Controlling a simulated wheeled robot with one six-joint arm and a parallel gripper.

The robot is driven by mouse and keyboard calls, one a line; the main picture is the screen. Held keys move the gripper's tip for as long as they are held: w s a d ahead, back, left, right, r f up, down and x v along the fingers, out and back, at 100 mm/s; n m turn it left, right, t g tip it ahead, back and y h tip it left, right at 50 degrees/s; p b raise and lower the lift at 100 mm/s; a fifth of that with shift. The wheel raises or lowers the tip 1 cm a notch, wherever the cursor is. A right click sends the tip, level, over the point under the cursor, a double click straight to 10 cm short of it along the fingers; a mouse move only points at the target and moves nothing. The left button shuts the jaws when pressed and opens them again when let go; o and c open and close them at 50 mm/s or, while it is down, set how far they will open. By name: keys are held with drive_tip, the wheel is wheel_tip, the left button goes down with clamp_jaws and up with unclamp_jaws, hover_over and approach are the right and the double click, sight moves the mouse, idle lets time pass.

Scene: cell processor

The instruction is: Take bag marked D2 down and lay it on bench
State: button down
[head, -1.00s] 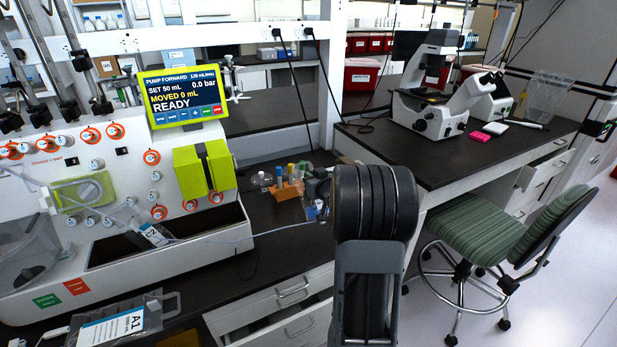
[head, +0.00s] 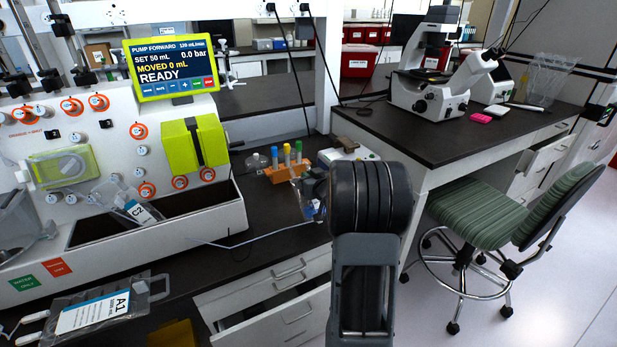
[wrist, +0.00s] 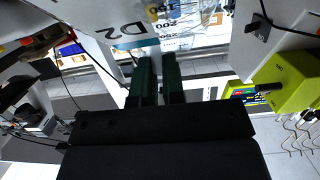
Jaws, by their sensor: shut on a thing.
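The bag marked D2 (wrist: 125,28) shows at the top of the wrist view, with its label and printed scale facing me. My gripper (wrist: 158,62) has its two dark green fingers close together at the bag's edge, shut on it. In the head view my own arm hides the gripper and most of what it holds. A small clear piece with blue on it (head: 312,205) shows just left of my arm; I cannot tell if it belongs to the bag. The dark bench (head: 275,247) lies below and left of my arm.
A bag marked A1 (head: 95,312) lies at the bench's front left. A bag marked C2 (head: 137,209) is at the white processor (head: 205,215). A tube rack (head: 287,172) stands behind. A microscope (head: 430,92) is on the right bench, with a green chair (head: 475,212) before it.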

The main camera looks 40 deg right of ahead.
drive_tip(key=c, duration=1.1)
unclamp_jaws()
drive_tip(key=shift+f, duration=0.1)
drive_tip(key=shift+s, duration=0.1)
